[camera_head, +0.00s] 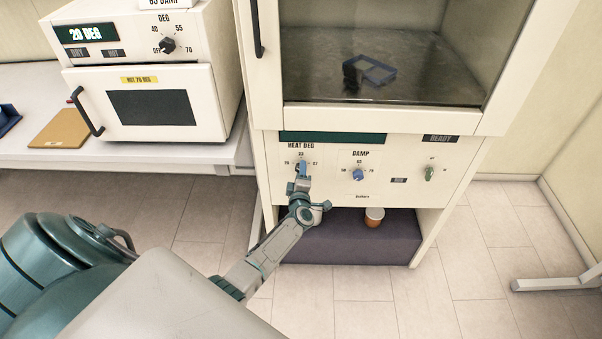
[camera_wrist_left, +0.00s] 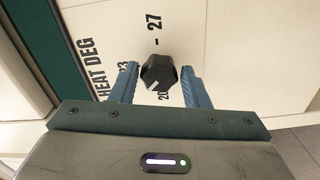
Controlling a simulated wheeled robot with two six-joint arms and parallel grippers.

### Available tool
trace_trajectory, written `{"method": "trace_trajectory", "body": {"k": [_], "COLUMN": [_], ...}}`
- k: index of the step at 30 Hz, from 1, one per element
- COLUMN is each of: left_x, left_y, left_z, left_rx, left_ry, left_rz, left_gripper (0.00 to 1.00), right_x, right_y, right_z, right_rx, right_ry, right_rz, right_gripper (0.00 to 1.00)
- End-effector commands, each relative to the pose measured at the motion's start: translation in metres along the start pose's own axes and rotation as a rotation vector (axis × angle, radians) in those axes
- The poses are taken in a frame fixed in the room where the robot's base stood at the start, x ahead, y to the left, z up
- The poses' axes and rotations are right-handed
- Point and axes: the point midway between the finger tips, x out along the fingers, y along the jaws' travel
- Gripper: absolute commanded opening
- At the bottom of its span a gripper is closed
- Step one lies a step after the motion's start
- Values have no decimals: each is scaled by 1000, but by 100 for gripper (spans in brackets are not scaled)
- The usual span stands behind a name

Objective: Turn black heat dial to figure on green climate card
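The black heat dial (camera_wrist_left: 158,72) is on the cream panel under the label HEAT DEG, with figures 20, 23 and 27 around it. Its white mark points towards the 20 in the left wrist view. My left gripper (camera_wrist_left: 160,80) is open, with one blue finger on each side of the dial and a small gap at each side. In the head view my left gripper (camera_head: 303,170) is in front of the dial and mostly hides it. No writing is readable on the dark green strip (camera_head: 332,138) above the dial. I cannot make out a separate climate card. My right gripper is not in view.
A blue DAMP dial (camera_head: 358,174) and a green knob (camera_head: 429,174) sit right of the heat dial. A glass-fronted chamber (camera_head: 385,60) is above the panel. A small cup (camera_head: 374,217) stands in the recess below. A white oven (camera_head: 150,100) is on the left bench.

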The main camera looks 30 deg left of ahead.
Motion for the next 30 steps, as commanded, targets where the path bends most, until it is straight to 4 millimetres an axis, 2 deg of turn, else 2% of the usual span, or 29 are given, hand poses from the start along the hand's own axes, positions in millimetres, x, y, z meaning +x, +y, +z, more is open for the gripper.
{"method": "trace_trajectory", "body": {"k": [1,2,10,14,24,30], "left_x": [0,0,0,-9,-73,-101], "left_y": [0,0,0,-1,-2,-2], "left_z": [0,0,0,0,1,1], "left_rx": [0,0,0,0,-2,-2], "left_ry": [0,0,0,-1,-1,0], "left_rz": [-1,0,0,-1,-2,-1], "left_gripper": [52,57,57,57,57,57], "right_x": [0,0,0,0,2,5], "right_y": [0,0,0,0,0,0], "right_z": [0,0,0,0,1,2], "right_rx": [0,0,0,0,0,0], "right_ry": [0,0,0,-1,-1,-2], "right_rz": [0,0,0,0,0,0], "right_gripper": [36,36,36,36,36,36]}}
